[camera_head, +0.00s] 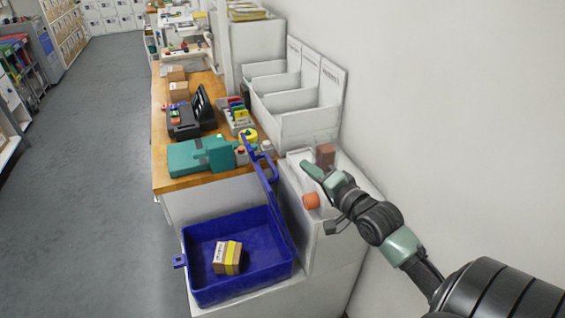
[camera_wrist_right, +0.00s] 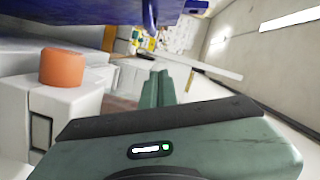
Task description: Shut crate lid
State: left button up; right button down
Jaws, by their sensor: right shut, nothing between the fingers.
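The blue crate (camera_head: 205,289) stands open on a low white surface, with a cardboard box with yellow tape (camera_head: 227,258) inside. Its blue lid (camera_head: 268,185) stands raised along the crate's right side, seen nearly edge-on, with a handle at its top. In the right wrist view, blue plastic (camera_wrist_right: 60,58) fills the upper left; I cannot tell which part is lid. My right gripper (camera_head: 308,168) is shut and empty, to the right of the raised lid and apparently apart from it. Its green fingers also show in the wrist view (camera_wrist_right: 155,88). My left gripper is not in view.
An orange cylinder (camera_head: 311,201) and a brown block (camera_head: 325,155) stand on the white cabinet by my right gripper. A teal device (camera_head: 200,156) sits on the wooden counter behind the crate. White upright holders (camera_head: 310,125) line the wall. The floor at left is clear.

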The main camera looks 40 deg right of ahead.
jog(key=w+a+f+p, duration=0.2)
jog(key=w+a, duration=0.1)
jog(key=w, duration=0.5)
jog(key=shift+f, duration=0.4)
jog(key=shift+d, duration=0.1)
jog(key=shift+p, duration=0.3)
